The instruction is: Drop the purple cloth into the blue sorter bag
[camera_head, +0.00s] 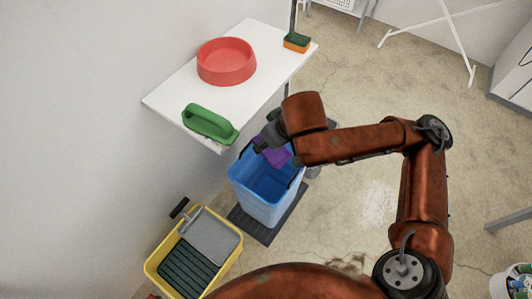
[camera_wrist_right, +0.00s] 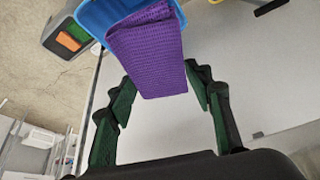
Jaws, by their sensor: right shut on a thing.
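The purple cloth (camera_head: 277,156) hangs from my right gripper (camera_head: 262,145), at the mouth of the blue sorter bag (camera_head: 265,196). The bag stands open on the floor. In the right wrist view the cloth (camera_wrist_right: 150,50) lies between the dark green fingers of my right gripper (camera_wrist_right: 160,74), which is shut on it. A blue rim of the bag (camera_wrist_right: 92,18) shows behind the cloth there. My arm hides part of the bag's far side. My left gripper is not in view.
A yellow mop bucket (camera_head: 226,255) stands at front left.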

